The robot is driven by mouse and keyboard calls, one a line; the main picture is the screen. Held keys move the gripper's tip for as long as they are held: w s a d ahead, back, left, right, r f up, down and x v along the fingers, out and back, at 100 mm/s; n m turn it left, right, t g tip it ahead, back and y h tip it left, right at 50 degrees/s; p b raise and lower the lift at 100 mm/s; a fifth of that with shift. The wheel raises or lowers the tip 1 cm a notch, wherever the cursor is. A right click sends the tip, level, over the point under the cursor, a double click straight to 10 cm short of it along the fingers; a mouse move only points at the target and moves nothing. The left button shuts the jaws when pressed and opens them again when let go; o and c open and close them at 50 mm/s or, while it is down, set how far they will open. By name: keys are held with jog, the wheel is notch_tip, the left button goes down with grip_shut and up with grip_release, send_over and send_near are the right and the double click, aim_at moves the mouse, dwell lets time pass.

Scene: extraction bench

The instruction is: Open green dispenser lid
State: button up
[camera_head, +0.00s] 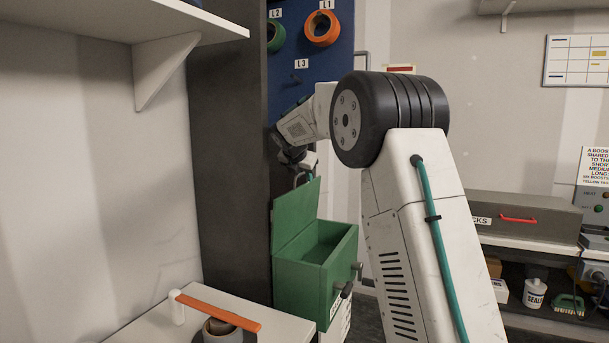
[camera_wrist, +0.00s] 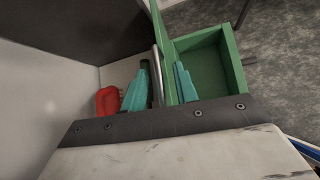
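The green dispenser (camera_head: 315,265) is a box with its lid (camera_head: 295,220) raised and leaning steeply up at the left, so the inside shows. My gripper (camera_head: 303,178) is at the top of the raised lid. In the wrist view, the teal fingers of my gripper (camera_wrist: 163,88) stand apart, with a grey bar handle (camera_wrist: 158,75) and part of the green lid (camera_wrist: 171,85) between them. The dispenser's open box (camera_wrist: 208,68) lies to the right of the fingers. I cannot tell whether the fingers touch the lid or handle.
A dark column (camera_head: 225,160) stands left of the dispenser. A white counter (camera_head: 140,320) with an orange-handled tool (camera_head: 220,312) is in front at the left. A blue board (camera_head: 340,55) with tape rolls is behind.

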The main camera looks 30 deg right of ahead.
jog(key=shift+a, duration=0.1)
jog(key=v, duration=0.7)
jog(key=shift+s+r, duration=0.2)
jog(key=shift+r, duration=0.05)
